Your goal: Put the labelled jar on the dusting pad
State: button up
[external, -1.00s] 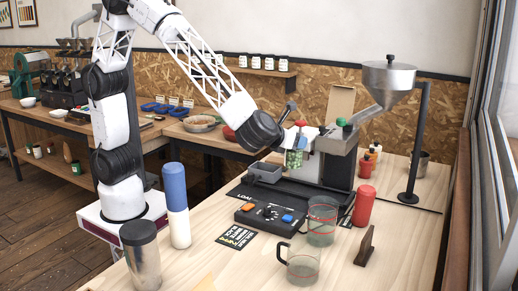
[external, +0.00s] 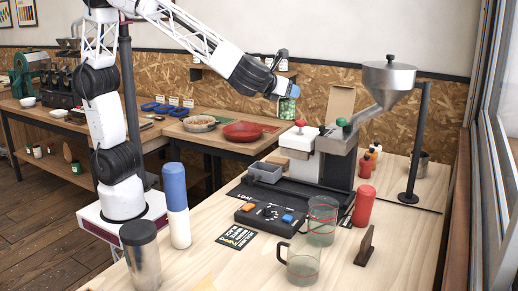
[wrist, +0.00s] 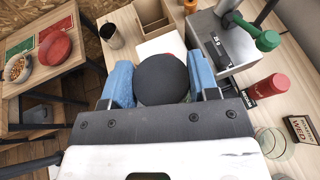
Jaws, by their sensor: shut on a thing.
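The jar (external: 288,106) is a clear jar with green contents, held high above the far part of the table in the external view. Its round dark lid (wrist: 162,80) fills the space between the blue fingers in the wrist view. My gripper (external: 285,88) is shut on the jar near its top. In the wrist view my gripper (wrist: 161,85) has one finger on each side of the lid. The jar's label is not readable. I cannot tell which surface is the dusting pad; a small black printed card (external: 237,236) lies on the near table.
A grey machine (external: 337,150) stands below and right of the jar, with a steel hopper (external: 388,82) behind it. A red bottle (external: 364,206) and glass vessels (external: 322,219) stand on the right. The rear table holds a red bowl (external: 243,131) and coloured mats.

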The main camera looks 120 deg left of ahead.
jog(key=s+a+n+g, duration=0.1)
jog(key=s+a, duration=0.4)
jog(key=s, duration=0.8)
jog(key=s+a, duration=0.6)
jog(key=s, duration=0.7)
notch_tip(320, 180, down, 20)
jog(key=shift+d, duration=0.2)
jog(key=w+a+f, duration=0.1)
jog(key=w+a, duration=0.8)
jog(key=w, duration=0.4)
jog(key=shift+a+f, duration=0.25)
jog(key=shift+a, duration=0.05)
jog(key=shift+f, duration=0.1)
jog(key=shift+f, duration=1.65)
jog(key=shift+f, duration=0.15)
